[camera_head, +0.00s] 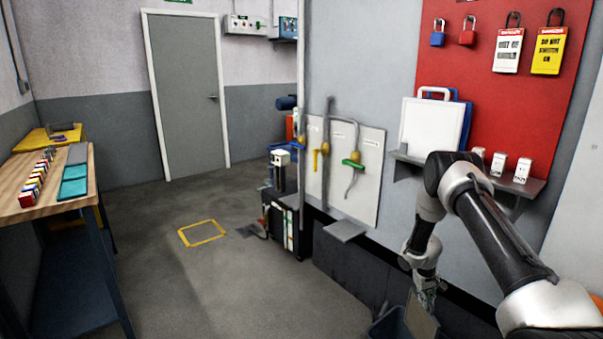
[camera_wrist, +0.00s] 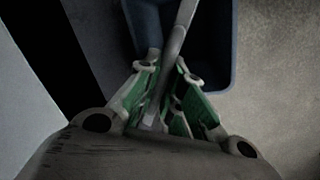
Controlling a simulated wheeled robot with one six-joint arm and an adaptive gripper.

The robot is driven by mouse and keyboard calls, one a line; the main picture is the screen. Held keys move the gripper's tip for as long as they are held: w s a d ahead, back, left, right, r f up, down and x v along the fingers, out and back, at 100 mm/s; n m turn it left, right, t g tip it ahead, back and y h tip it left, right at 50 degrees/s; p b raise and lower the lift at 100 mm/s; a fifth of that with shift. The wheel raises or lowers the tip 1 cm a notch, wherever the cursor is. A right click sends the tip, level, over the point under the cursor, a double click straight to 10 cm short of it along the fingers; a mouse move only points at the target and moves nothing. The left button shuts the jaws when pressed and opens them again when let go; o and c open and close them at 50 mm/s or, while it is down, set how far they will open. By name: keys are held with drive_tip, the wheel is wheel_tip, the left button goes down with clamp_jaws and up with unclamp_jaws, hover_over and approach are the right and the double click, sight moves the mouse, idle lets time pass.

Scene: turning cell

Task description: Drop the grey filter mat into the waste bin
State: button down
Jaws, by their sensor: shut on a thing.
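My gripper (camera_head: 427,288) points down low beside the wall at the right. It is shut on the grey filter mat (camera_head: 421,319), which hangs below the fingers as a flat greyish panel. In the wrist view the mat (camera_wrist: 177,42) shows nearly edge-on as a grey strip between the green fingers of my gripper (camera_wrist: 169,76). The blue-grey waste bin (camera_head: 386,325) is at the bottom edge of the head view, partly cut off. In the wrist view the bin (camera_wrist: 233,62) lies beyond the fingertips, and the mat overlaps its opening. The mat's height against the rim is unclear.
A shelf (camera_head: 405,160) with small white boxes juts from the wall near my arm. A small grey ledge (camera_head: 346,231) sticks out left of the gripper. A wooden bench (camera_head: 35,203) stands far left. The floor (camera_head: 235,275) between is mostly clear.

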drive_tip(key=shift+d+f, duration=0.15)
drive_tip(key=shift+f, duration=3)
drive_tip(key=c, duration=1.5)
unclamp_jaws()
drive_tip(key=shift+o, duration=0.2)
wheel_tip(320, 180, up, 12)
hover_over(424, 311)
drive_tip(key=w+a, duration=0.1)
drive_tip(key=shift+w+a+f, duration=0.1)
drive_tip(key=shift+a, duration=0.1)
